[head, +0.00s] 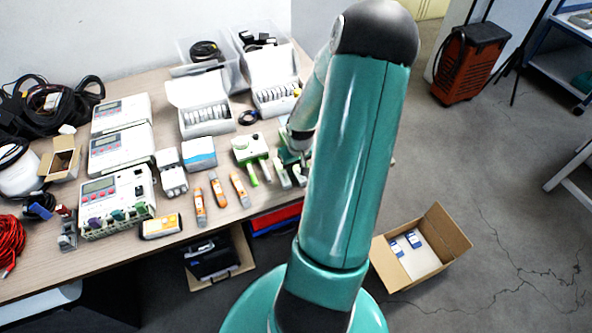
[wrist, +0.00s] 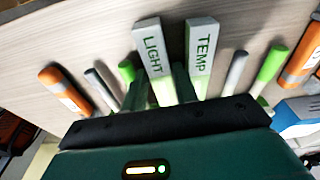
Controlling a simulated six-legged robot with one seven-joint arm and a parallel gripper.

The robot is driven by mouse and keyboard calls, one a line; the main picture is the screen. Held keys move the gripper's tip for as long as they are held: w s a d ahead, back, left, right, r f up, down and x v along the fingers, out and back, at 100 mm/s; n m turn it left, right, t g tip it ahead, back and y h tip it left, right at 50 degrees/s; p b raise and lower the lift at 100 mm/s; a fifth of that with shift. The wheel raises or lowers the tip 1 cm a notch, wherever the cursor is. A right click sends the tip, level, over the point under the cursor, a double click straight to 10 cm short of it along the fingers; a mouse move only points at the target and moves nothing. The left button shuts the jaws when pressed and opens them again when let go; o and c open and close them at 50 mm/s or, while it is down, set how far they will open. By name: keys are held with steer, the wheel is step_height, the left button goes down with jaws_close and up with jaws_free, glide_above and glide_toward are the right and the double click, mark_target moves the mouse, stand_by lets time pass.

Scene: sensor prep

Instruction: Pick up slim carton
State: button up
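Two slim white-and-green cartons lie side by side in the wrist view: one marked LIGHT (wrist: 152,50) and one marked TEMP (wrist: 202,45). I cannot tell which one the task names. My gripper (wrist: 160,88) reaches low over the table, with its dark green fingers on either side of the lower part of the LIGHT carton. The fingers look open, and I see no clear contact. The right finger is between the two cartons. In the head view the white ends of the cartons (head: 283,176) show beside my arm, which hides most of my gripper.
Orange-and-grey tools (head: 217,190) and a green-and-white device (head: 250,148) are close by on the table (head: 150,255). Open white boxes (head: 200,103) stand behind. Meters (head: 118,198) fill the left. A cardboard box (head: 440,222) stands on the floor at right.

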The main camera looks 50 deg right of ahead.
steer(key=shift+c, duration=0.2)
steer(key=c, duration=0.5)
steer(key=shift+c, duration=0.2)
